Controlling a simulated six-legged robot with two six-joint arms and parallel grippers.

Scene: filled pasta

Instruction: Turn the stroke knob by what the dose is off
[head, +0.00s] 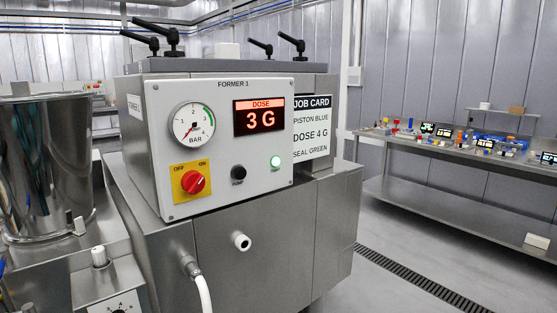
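The dose display (260,117) on the white FORMER 1 panel (232,175) reads 3 G in red. The job card (311,127) beside it reads piston blue, dose 4 G, seal green. At the bottom left edge, a white dial plate (115,303) with scale marks is cut off by the frame. I cannot tell whether it belongs to the stroke knob, and no knob is clearly labelled stroke. Neither of my grippers is in view.
The panel holds a pressure gauge (193,124), a red switch (193,182) on yellow, a black button (238,172) and a lit green lamp (275,162). A steel hopper (45,165) stands left. A bench (455,214) with small parts is at right; floor between is clear.

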